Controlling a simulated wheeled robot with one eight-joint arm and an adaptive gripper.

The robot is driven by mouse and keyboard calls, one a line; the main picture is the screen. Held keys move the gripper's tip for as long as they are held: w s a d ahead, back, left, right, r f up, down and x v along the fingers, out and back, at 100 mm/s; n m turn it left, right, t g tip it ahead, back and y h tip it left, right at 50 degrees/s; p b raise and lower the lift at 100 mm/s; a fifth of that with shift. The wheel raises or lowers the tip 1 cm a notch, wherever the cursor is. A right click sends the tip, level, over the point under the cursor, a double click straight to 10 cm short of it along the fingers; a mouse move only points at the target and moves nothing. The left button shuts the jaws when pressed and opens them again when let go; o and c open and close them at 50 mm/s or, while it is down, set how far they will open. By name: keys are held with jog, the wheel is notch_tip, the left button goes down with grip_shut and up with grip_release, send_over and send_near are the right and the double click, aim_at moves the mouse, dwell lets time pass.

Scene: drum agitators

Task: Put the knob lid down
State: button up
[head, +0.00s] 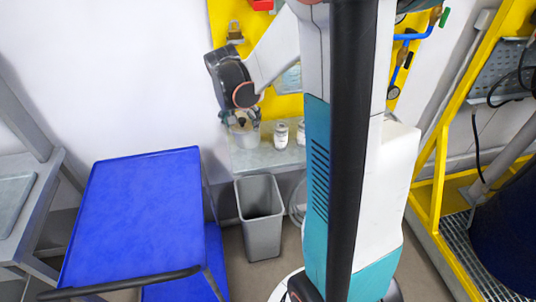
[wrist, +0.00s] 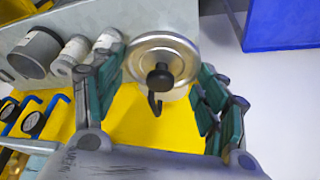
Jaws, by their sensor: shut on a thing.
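The knob lid (wrist: 142,60) is a round, silvery metal disc with a black knob (wrist: 160,77) at its centre, facing the wrist camera. My gripper (wrist: 160,88) has its green-padded fingers on either side of the lid, shut on it at the rim. A pale cylindrical container (wrist: 165,14) shows behind the lid; I cannot tell whether the two touch. In the head view my gripper (head: 240,117) is small, just above a pale container (head: 246,138) at the left end of the shelf, and the lid is hard to make out.
The grey shelf (head: 262,157) carries two small white-capped jars (head: 281,135) right of the container. In the wrist view a grey cup (wrist: 36,50) stands beyond the jars. A grey bin (head: 262,230) is below. A blue cart (head: 140,205) at left has a bare top.

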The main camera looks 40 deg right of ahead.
jog(key=s+d+r+m+g, duration=0.1)
jog(key=s+d+r+m, duration=0.25)
jog(key=d, duration=0.35)
jog(key=b, duration=0.6)
send_near(269, 155)
jog(key=shift+m+h, duration=0.35)
jog(key=shift+h, duration=0.05)
jog(key=x, duration=0.5)
jog(key=shift+a+f, duration=0.2)
jog(key=shift+f, duration=0.3)
jog(key=shift+f, duration=0.15)
jog(key=o, duration=0.9)
jog(key=p+v, duration=0.4)
jog(key=v, duration=0.8)
